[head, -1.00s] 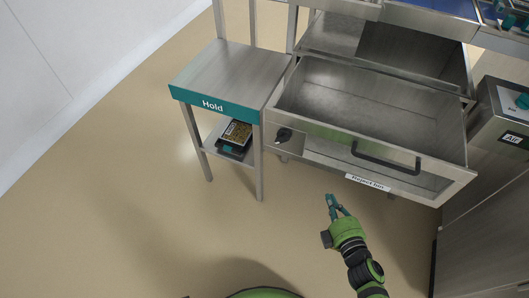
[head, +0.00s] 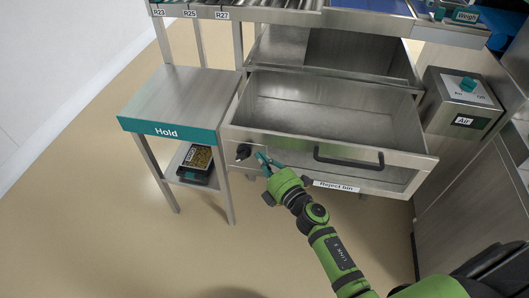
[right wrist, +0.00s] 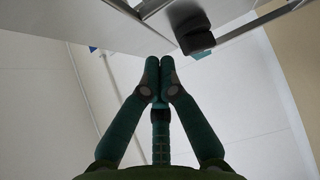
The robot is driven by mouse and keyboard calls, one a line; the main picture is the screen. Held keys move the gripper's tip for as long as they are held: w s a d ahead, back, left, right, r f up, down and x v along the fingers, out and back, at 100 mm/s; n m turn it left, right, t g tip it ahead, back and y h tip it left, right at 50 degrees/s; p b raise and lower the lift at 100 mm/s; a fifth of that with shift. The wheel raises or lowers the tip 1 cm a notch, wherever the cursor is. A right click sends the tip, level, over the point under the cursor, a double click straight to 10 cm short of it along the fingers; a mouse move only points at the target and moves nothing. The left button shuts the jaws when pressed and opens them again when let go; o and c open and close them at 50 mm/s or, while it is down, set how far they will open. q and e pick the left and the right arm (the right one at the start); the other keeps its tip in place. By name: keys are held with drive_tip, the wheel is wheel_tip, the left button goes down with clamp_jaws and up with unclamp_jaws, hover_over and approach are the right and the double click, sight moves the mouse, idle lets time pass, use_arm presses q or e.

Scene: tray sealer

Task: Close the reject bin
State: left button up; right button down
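The reject bin (head: 330,118) is a steel drawer pulled out from under the bench, open at the top and empty inside. Its front has a black bar handle (head: 348,160), a label reading "Reject bin" (head: 336,186) and a black knob or latch (head: 243,151) at the left end. My right gripper (head: 262,158) is at the left part of the drawer front, just right of the knob. In the right wrist view its fingertips (right wrist: 160,66) are together with nothing between them, and the black knob (right wrist: 193,36) is above them. I cannot tell whether it touches the front. My left gripper is not in view.
A "Hold" side table (head: 178,95) stands left of the bin, with a dark tray (head: 196,163) on its lower shelf. An "Air" switch box (head: 458,103) and a steel cabinet (head: 470,205) are on the right. The floor in front is clear.

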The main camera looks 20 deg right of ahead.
drive_tip(key=shift+w+d, duration=0.65)
drive_tip(key=shift+w, duration=0.3)
